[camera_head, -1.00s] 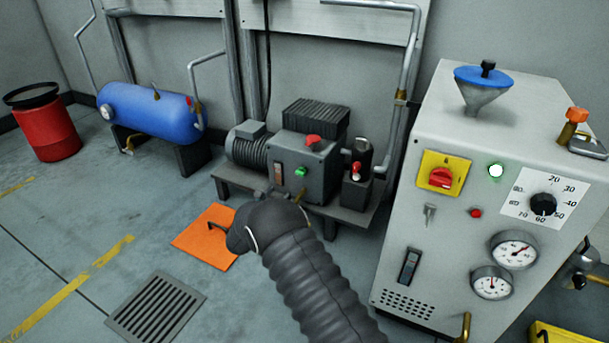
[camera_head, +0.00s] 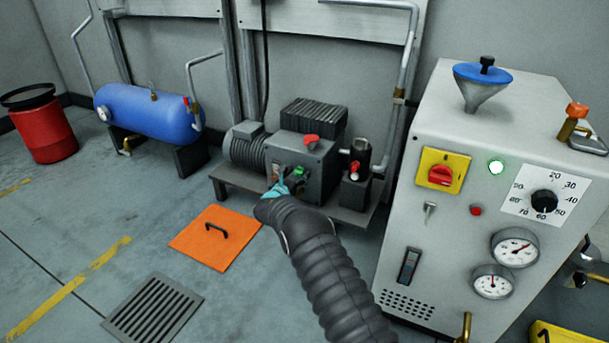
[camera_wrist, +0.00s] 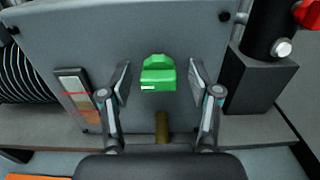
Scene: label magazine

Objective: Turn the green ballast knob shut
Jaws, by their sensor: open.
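The green ballast knob (camera_wrist: 158,76) is on the front face of the grey pump housing (camera_wrist: 60,35). In the wrist view it lies centred between the two fingers of my gripper (camera_wrist: 160,82), which are open with a gap on each side of it. In the head view the knob (camera_head: 299,170) shows on the pump's front, with my gripper (camera_head: 280,184) just in front and to its left. Whether the fingertips reach the knob's depth cannot be told.
A brass stub (camera_wrist: 162,127) sticks out below the knob. A sight glass (camera_wrist: 75,92) is at the left, and a black cylinder with a red cap (camera_wrist: 268,35) at the right. An orange floor plate (camera_head: 205,250) and a control cabinet (camera_head: 400,215) flank my arm.

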